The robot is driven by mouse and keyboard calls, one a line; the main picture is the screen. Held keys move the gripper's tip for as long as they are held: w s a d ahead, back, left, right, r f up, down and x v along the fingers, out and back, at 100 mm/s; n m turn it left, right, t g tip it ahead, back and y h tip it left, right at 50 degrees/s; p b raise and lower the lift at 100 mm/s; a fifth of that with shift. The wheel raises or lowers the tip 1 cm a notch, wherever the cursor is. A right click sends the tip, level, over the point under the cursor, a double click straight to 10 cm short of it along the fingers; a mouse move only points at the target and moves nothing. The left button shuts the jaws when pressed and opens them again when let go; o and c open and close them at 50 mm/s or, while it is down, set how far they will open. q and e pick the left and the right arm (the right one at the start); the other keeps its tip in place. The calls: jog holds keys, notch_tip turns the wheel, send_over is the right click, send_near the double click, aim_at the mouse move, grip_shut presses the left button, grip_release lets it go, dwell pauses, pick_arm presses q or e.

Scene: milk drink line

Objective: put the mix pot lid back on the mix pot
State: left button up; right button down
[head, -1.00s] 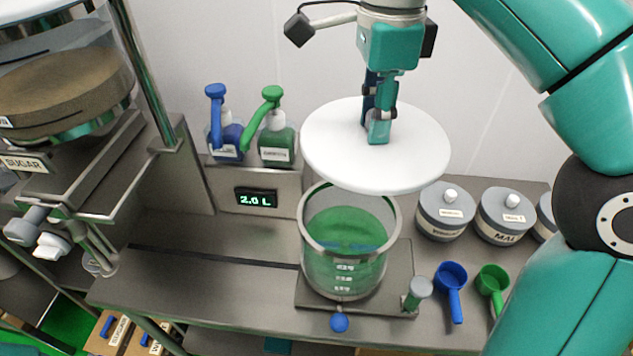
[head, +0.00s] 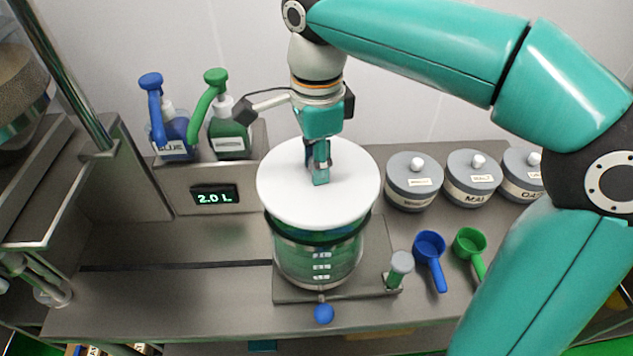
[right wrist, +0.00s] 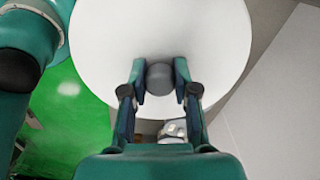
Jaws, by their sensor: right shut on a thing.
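The mix pot lid (head: 285,195) is a white disc with a dark grey knob (right wrist: 160,78). My right gripper (head: 320,178) is shut on the knob from above; the right wrist view shows a finger on each side of it. The mix pot (head: 318,262) is a clear pot with green liquid, standing on a metal plate. The lid is over the pot's mouth and hides most of its rim. A dark band shows below the lid's edge. I cannot tell whether the lid touches the rim. My left gripper is not in view.
Blue (head: 172,135) and green (head: 228,138) pump bottles stand at the back left above a display reading 2.0 L (head: 214,197). Several grey lidded canisters (head: 412,185) stand right. Blue (head: 429,250) and green (head: 469,245) scoops lie front right. The counter left of the pot is clear.

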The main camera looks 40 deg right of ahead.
jog(key=shift+f, duration=2.25)
jog(key=shift+f, duration=0.1)
jog(key=c, duration=0.9)
grip_release()
jog(key=shift+r, duration=0.2)
notch_tip(320, 180, up, 12)
jog(key=shift+f+p, duration=0.1)
jog(key=shift+p, duration=0.55)
